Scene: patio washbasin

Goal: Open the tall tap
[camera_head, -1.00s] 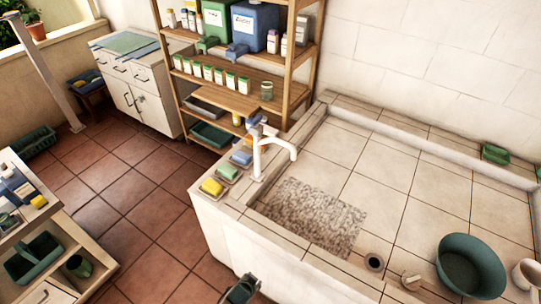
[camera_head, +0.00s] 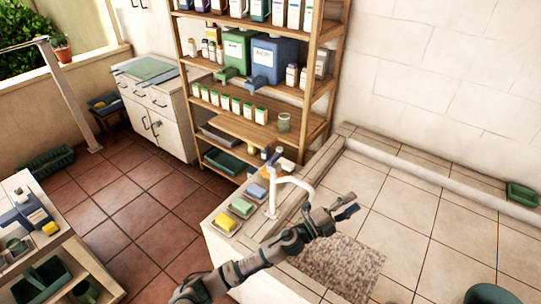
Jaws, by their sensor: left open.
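The tall tap (camera_head: 271,198) is white and stands upright on the tiled left rim of the washbasin, its curved spout reaching right over the basin. Small blue and orange parts show around its top, and I cannot tell whether they belong to it or to things behind. My left gripper (camera_head: 349,206) is open and empty, above the basin to the right of the tap and near its spout's end. My left forearm crosses in front of the basin's rim, below the tap in the picture. My right gripper is not in view.
Yellow (camera_head: 226,223), green (camera_head: 241,207) and blue (camera_head: 257,191) sponges or soaps lie along the rim left of the tap. A wooden shelf (camera_head: 240,127) with bottles and canisters stands behind. A pebbled mat (camera_head: 343,266) lies in the basin; a green bowl (camera_head: 494,295) is at lower right.

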